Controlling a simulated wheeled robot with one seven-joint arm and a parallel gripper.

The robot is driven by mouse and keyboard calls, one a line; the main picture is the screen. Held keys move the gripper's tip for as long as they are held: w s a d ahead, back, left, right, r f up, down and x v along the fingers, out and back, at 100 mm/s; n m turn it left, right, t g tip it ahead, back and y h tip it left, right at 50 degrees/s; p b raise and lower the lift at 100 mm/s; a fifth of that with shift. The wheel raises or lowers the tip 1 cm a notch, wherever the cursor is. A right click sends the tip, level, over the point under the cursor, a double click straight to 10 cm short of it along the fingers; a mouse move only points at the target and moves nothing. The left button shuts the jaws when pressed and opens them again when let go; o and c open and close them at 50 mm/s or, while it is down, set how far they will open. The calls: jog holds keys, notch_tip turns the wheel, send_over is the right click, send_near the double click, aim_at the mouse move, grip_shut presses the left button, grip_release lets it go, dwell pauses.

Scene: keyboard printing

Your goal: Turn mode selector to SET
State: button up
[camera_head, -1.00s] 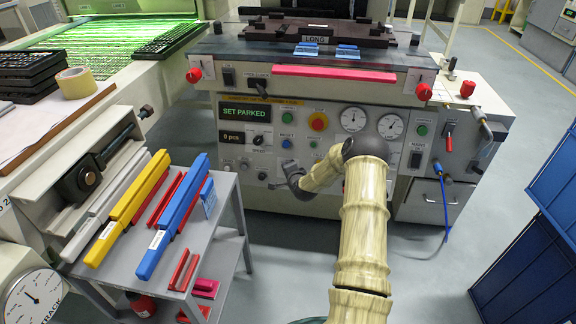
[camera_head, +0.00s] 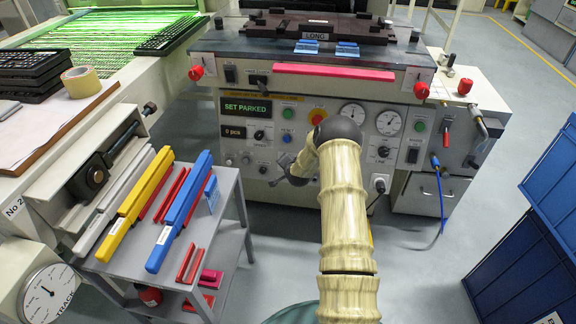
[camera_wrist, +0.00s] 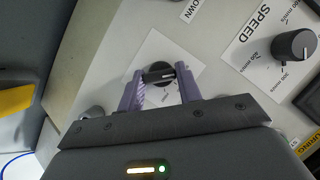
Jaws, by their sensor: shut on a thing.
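In the wrist view the fingers of my gripper (camera_wrist: 158,90) lie on either side of a small black knob (camera_wrist: 158,72) with a white mark, and are shut on it. The knob sits on a pale label plate on the machine's front panel; its lettering is not readable. I take it to be the mode selector. A green-lit display (camera_head: 246,107) reads SET PARKED.
The SPEED knob (camera_wrist: 293,46) is to the right in the wrist view. In the head view a grey cart (camera_head: 222,214) with coloured bars stands left of my arm, and blue crates (camera_head: 520,254) stand at the right. A cable plug (camera_head: 380,186) juts from the panel.

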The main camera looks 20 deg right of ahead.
jog(key=o, duration=1)
jog(key=shift+s+r, duration=0.1)
jog(key=p+v, duration=0.5)
jog(key=v, duration=1.2)
jog(key=shift+a+r, duration=0.1)
